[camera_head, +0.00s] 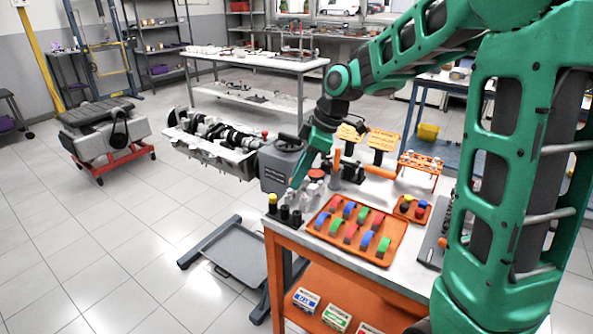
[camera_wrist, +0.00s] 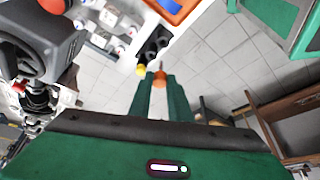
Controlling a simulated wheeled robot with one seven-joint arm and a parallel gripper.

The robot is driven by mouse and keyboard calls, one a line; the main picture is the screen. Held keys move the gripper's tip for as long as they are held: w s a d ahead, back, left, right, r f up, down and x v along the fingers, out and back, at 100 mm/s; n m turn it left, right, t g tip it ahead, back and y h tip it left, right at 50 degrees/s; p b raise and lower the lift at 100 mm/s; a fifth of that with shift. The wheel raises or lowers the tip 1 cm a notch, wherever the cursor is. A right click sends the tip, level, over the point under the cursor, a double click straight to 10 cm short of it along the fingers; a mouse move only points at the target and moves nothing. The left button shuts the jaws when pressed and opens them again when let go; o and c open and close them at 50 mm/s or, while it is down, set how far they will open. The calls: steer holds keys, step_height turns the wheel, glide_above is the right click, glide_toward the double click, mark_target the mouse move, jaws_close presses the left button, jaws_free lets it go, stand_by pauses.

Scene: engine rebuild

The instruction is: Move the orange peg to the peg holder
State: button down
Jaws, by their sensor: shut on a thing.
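My gripper (camera_wrist: 160,78) is shut on the orange peg (camera_wrist: 159,77), whose orange end shows between the fingertips in the wrist view. In the head view my gripper (camera_head: 297,183) points down over the near left part of the workbench; the peg cannot be made out there. The black peg holder (camera_head: 285,214) stands at the bench's left corner with a yellow-topped peg (camera_head: 272,200) at its left end. In the wrist view the holder (camera_wrist: 152,48) lies just beyond the fingertips, apparently apart from the peg. The yellow top (camera_wrist: 140,69) is just left of them.
An orange tray (camera_head: 322,232) of coloured parts lies right of the holder. Clear bottles (camera_wrist: 108,20) stand close by. A grey engine part (camera_head: 281,165) is behind, left of the bench. A small orange tray (camera_head: 411,208) holds coloured pieces. Open floor (camera_head: 120,220) lies left.

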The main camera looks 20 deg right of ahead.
steer(key=shift+d+f, duration=0.15)
steer(key=shift+f, duration=1.1)
steer(key=shift+d+f, duration=0.1)
steer(key=shift+f, duration=1.1)
steer(key=shift+s+d, duration=0.15)
steer(key=shift+d, duration=0.05)
steer(key=shift+f, duration=2.05)
stand_by(0.6)
steer(key=c, duration=1.9)
jaws_free()
steer(key=shift+o, duration=0.2)
steer(key=shift+r, duration=1.5)
steer(key=o, duration=0.5)
